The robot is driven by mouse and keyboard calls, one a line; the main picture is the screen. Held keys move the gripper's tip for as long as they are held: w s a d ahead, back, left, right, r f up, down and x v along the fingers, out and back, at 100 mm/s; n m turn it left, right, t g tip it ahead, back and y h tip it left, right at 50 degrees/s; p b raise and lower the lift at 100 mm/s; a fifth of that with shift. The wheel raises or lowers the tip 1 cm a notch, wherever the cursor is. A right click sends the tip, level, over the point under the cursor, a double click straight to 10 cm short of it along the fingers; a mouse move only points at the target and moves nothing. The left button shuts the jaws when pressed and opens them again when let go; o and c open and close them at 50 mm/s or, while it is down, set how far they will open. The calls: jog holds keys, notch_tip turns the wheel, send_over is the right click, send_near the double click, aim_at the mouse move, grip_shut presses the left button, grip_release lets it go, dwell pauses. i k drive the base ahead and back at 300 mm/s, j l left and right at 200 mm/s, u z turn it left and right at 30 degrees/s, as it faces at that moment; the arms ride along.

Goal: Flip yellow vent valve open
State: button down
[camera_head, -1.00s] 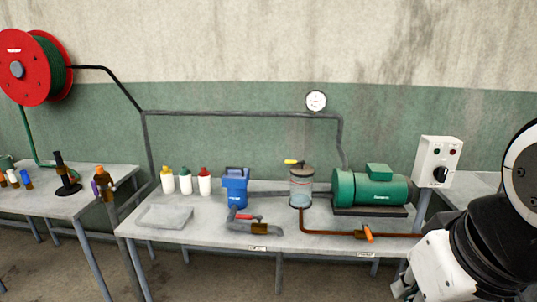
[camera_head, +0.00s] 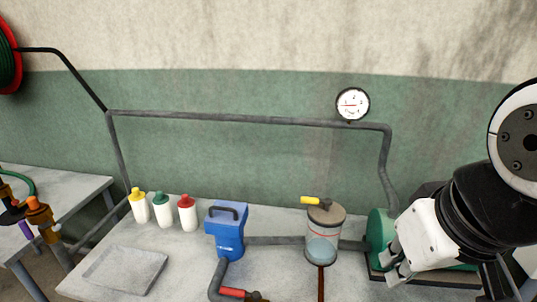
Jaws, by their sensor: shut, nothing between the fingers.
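The yellow vent valve handle (camera_head: 313,201) sits on the brown lid of a clear jar (camera_head: 321,250) and points left, lying about flat. The jar holds some bluish liquid below a red line. My gripper (camera_head: 393,274) is at the right, its fingers pointing down and left. It is shut and empty, to the right of the jar in the picture and apart from the valve. It covers much of the green motor (camera_head: 378,236).
A grey pipe (camera_head: 250,118) runs along the wall under a round gauge (camera_head: 352,104). On the table are a blue box (camera_head: 227,231), a red-handled valve (camera_head: 232,293), several capped bottles (camera_head: 162,209) and a grey tray (camera_head: 125,271).

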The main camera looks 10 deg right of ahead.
aim_at(328, 202)
jog(key=i+l, duration=0.15)
jog(key=i, duration=0.15)
jog(key=i+l+u, duration=0.1)
jog(key=i, duration=0.75)
